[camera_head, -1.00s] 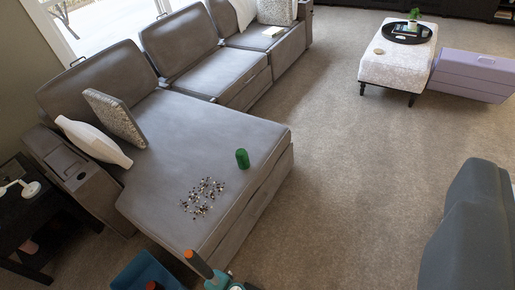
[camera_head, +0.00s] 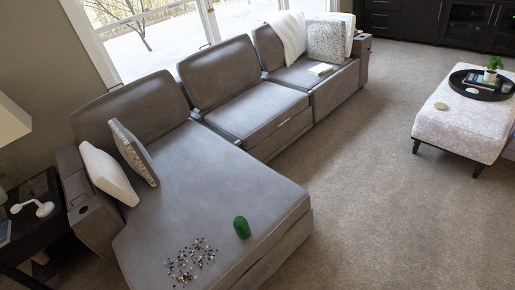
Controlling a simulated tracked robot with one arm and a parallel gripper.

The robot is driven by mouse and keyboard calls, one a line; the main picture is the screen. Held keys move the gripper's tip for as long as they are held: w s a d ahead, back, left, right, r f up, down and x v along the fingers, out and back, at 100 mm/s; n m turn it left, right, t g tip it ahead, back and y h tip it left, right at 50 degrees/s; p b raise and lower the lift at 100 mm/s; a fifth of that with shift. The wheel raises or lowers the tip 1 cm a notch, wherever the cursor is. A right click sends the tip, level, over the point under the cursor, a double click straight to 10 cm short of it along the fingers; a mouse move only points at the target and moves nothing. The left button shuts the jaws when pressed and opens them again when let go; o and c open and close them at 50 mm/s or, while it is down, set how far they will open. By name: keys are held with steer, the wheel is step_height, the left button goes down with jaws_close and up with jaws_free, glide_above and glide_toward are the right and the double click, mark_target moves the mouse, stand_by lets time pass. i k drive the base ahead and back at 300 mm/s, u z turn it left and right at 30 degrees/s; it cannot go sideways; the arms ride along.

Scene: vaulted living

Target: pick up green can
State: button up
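The green can (camera_head: 242,227) stands on the chaise part of the grey sectional sofa (camera_head: 205,185), near its right edge. It looks dark green and upright, with nothing touching it. A scatter of small dark and light bits (camera_head: 190,262) lies on the seat just left of and in front of the can. My gripper is not in view.
Cushions (camera_head: 107,173) lean at the sofa's left end. A dark side table (camera_head: 36,222) stands at far left. A white patterned ottoman (camera_head: 465,122) holds a black round tray (camera_head: 469,91) at right. Open carpet (camera_head: 390,215) lies right of the sofa.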

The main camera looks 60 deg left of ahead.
mark_target(241, 227)
steer(key=i, duration=1.5)
steer(key=u, duration=3)
